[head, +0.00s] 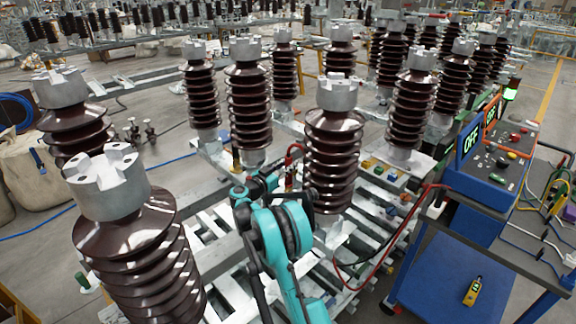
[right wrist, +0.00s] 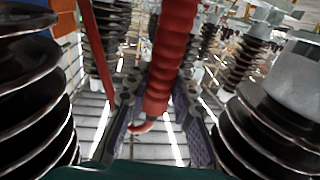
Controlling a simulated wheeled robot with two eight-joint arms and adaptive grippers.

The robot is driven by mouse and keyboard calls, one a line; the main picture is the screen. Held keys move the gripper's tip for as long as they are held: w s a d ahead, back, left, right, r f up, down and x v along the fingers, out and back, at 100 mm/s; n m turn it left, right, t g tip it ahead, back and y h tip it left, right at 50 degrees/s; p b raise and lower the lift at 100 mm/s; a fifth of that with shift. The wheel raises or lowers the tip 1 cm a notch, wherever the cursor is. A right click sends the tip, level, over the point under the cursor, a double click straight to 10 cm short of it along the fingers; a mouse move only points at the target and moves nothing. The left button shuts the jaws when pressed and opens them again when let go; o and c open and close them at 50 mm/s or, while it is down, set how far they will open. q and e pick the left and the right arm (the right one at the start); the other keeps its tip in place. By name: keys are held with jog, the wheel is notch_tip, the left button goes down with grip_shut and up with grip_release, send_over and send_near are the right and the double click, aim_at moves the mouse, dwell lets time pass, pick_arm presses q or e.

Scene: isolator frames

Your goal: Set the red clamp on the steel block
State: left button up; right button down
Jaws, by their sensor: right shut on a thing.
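The red clamp (right wrist: 172,55) is a ribbed red handle that stands upright in the right wrist view, with a curved red tip low down. My right gripper (right wrist: 158,95) is shut on it, one finger on each side. In the head view my right gripper (head: 285,175) is between the brown ribbed insulators, with a bit of red showing beside it. Grey metal blocks top the insulators, such as the front right one (head: 337,92) and the front left one (head: 107,182). I cannot tell which is the steel block. My left gripper is not in view.
Tall insulators stand close on both sides of my right arm. A red cable (head: 372,284) loops to the right towards a blue test box (head: 490,160) reading OFF on a blue cart (head: 440,285). A yellow meter (head: 473,291) lies on the cart. Slatted metal frames lie below.

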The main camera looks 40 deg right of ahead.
jog(key=shift+f+b, duration=0.95)
jog(key=shift+f, duration=0.4)
jog(key=c, duration=1.2)
grip_release()
jog(key=shift+a, duration=0.1)
jog(key=v, duration=1.2)
